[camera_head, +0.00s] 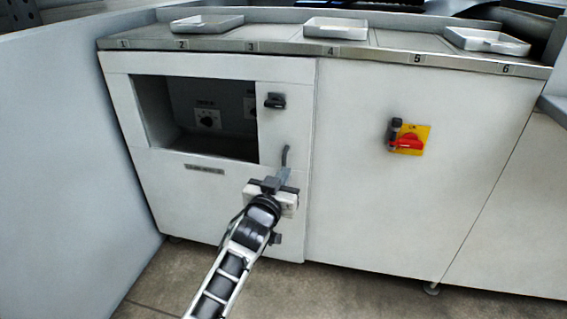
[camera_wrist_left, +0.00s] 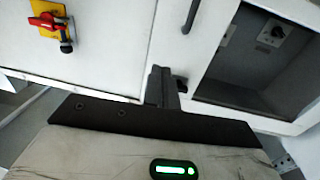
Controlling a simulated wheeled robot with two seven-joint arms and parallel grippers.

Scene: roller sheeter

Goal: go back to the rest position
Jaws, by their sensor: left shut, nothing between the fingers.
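There the handle (camera_wrist_left: 190,14) appears beyond the fingertips, with a visible gap in the picture. I cannot tell the exact distance to the cabinet front. My right gripper is in neither view.
The cabinet has an open recess (camera_head: 212,125) with dials, a black latch (camera_head: 275,101) and a red-and-yellow switch (camera_head: 409,140). Shallow trays, including the middle one (camera_head: 335,29), stand on the numbered top. A pale wall (camera_head: 65,150) closes the left side. Floor (camera_head: 330,292) shows in front.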

